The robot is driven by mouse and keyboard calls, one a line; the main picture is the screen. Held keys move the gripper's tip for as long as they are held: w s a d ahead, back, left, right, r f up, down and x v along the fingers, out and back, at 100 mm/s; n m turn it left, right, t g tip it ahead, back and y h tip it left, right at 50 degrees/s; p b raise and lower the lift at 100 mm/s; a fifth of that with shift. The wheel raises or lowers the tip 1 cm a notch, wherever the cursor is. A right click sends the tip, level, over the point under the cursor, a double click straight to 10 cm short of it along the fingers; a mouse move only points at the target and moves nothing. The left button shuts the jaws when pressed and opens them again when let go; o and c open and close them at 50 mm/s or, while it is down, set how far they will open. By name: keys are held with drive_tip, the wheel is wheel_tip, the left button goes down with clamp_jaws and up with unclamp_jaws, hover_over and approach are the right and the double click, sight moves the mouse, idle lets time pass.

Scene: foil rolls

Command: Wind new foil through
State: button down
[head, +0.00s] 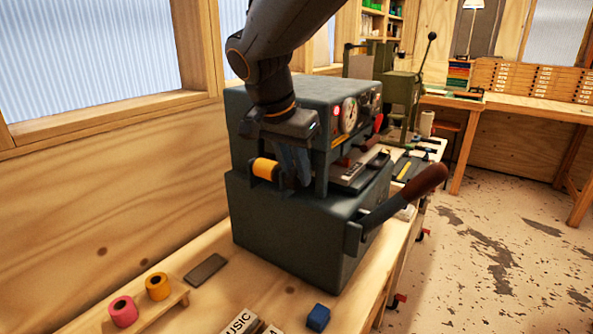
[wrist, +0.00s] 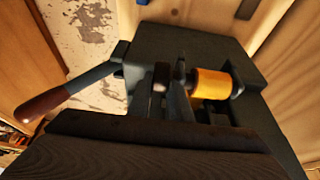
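The dark grey foil press (head: 290,235) stands on the bench, with a gauge on its front and a long brown-handled lever (head: 400,205) at its right. A gold-orange foil roll (head: 265,168) sits on the press's left side; it also shows in the wrist view (wrist: 211,83), right of the fingers. My gripper (head: 296,180) points down at the press's front, just right of the roll. In the wrist view my gripper's fingers (wrist: 171,95) are beside a small dark round part (wrist: 161,76). I cannot tell whether they grip it. The foil's path is hidden.
On the bench, a pink roll (head: 123,312) and a yellow-orange roll (head: 157,286) stand on a small wooden rack (head: 180,300). A dark flat block (head: 205,269), a blue block (head: 318,317) and a lettered "MUSIC" block (head: 238,323) lie nearby. A green machine (head: 400,100) stands behind.

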drive_tip(key=shift+d+r+p, duration=0.1)
drive_tip(key=shift+p, duration=0.3)
drive_tip(key=g+p, duration=0.1)
drive_tip(key=p, duration=0.1)
drive_tip(key=g+y+p, duration=0.1)
drive_tip(key=p, duration=0.1)
drive_tip(key=shift+w+d+r+y, duration=0.1)
drive_tip(key=shift+w+d+y, duration=0.05)
drive_tip(key=shift+y, duration=0.15)
drive_tip(key=g+p, duration=0.1)
drive_tip(key=y+p, duration=0.1)
drive_tip(key=g+y+p, duration=0.1)
drive_tip(key=shift+w+d+f+g+p, duration=0.1)
drive_tip(key=shift+w+f+g+p, duration=0.15)
drive_tip(key=shift+g+p, duration=0.1)
drive_tip(key=c, duration=1.6)
unclamp_jaws()
drive_tip(key=shift+w+d+r+b, duration=0.15)
drive_tip(key=shift+r+b, duration=0.25)
drive_tip(key=shift+r, duration=0.85)
drive_tip(key=shift+w+d+r+b, duration=0.15)
drive_tip(key=shift+r+b, duration=0.2)
drive_tip(key=shift+r, duration=0.95)
drive_tip(key=shift+w+d+r+b, duration=0.15)
drive_tip(key=shift+r+b, duration=0.25)
drive_tip(key=shift+r, duration=0.85)
